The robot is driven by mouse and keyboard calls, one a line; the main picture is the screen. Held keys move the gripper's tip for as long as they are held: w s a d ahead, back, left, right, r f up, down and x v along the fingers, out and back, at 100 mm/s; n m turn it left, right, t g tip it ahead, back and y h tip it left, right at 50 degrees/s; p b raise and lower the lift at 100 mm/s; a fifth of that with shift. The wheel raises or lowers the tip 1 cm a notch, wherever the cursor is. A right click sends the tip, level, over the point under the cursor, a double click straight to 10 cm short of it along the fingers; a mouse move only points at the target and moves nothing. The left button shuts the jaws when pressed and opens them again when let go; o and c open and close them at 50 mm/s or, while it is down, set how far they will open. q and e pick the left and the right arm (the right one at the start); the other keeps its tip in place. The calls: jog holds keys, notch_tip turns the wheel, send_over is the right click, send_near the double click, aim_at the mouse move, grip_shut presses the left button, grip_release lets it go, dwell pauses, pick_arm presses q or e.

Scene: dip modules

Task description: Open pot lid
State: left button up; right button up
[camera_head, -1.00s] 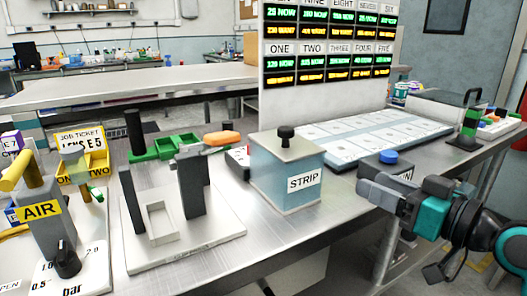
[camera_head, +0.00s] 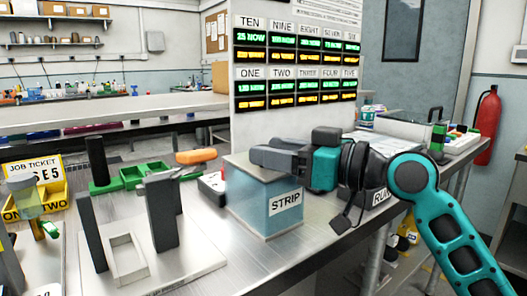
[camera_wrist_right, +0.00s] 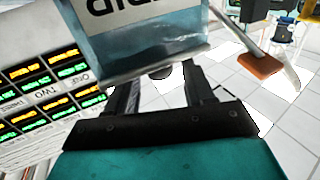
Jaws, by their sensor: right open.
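The pot (camera_head: 250,200) is a translucent blue box labelled STRIP, standing on the steel bench. Its pale lid (camera_head: 238,166) is on top, mostly hidden in the head view behind my right gripper (camera_head: 266,152). In the wrist view the pot (camera_wrist_right: 140,35) appears upside down at the top, with the lid edge (camera_wrist_right: 155,66) below it. The lid's dark knob (camera_wrist_right: 160,73) shows just past that edge, between the two fingers of my open right gripper (camera_wrist_right: 160,86). Contact with the knob cannot be told. My left gripper is not in view.
A white fixture with dark posts (camera_head: 165,212) stands left of the pot. Green trays (camera_head: 132,175) and an orange-handled tool (camera_head: 196,156) lie behind it. A display panel (camera_head: 297,62) rises behind the pot. A dark box labelled RUN (camera_head: 380,195) is at right, partly hidden by my arm.

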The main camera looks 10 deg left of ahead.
jog(key=shift+x, duration=1.2)
jog(key=shift+c, duration=0.5)
grip_shut()
